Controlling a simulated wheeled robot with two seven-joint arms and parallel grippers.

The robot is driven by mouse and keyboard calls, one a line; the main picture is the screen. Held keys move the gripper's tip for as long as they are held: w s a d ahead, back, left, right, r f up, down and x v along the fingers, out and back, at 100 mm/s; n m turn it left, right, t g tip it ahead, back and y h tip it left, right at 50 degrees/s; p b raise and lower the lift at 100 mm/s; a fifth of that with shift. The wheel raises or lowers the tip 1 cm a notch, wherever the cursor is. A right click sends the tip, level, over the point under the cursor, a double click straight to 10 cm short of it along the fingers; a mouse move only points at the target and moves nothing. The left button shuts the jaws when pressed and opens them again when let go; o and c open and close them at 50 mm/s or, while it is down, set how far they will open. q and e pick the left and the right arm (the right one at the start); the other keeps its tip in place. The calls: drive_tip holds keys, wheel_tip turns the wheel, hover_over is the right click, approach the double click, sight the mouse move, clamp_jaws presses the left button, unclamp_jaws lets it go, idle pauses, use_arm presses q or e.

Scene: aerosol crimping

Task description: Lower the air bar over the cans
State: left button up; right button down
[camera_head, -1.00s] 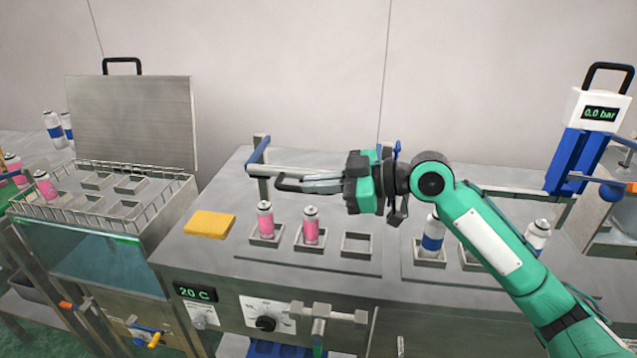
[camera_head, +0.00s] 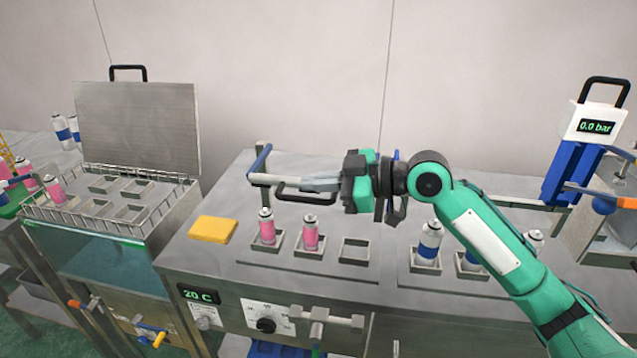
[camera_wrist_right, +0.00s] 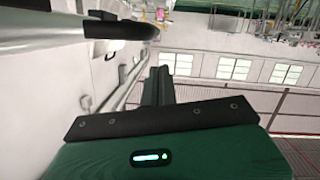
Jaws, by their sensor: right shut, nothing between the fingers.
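The air bar (camera_head: 268,179) is a grey metal tube above the station, near the post with the blue lever at its left. Its black handle (camera_head: 305,200) sticks out toward the front. My right gripper (camera_head: 308,185) is shut and empty, its fingers beside the handle; contact cannot be told. In the right wrist view the bar (camera_wrist_right: 40,38) and handle (camera_wrist_right: 125,29) lie up and left of my shut fingers (camera_wrist_right: 165,85). Two pink cans (camera_head: 267,230) (camera_head: 310,235) stand upright in square holders below the bar. An empty holder (camera_head: 354,250) is to their right. My left gripper is out of view.
Blue-and-white cans (camera_head: 430,245) stand in holders at the right, partly behind my right arm. A yellow sponge-like block (camera_head: 212,229) lies left of the pink cans. A water bath with raised lid (camera_head: 138,125) stands left. A gauge column (camera_head: 595,125) reads 0.0 bar.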

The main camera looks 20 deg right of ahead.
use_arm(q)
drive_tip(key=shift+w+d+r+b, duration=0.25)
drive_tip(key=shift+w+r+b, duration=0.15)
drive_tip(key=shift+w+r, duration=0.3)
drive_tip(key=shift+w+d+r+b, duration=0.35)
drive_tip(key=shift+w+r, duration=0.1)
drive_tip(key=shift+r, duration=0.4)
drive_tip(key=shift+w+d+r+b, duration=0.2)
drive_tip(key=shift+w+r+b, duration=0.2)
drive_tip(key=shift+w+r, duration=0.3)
use_arm(e)
drive_tip(key=r+v, duration=0.1)
drive_tip(key=v, duration=0.9)
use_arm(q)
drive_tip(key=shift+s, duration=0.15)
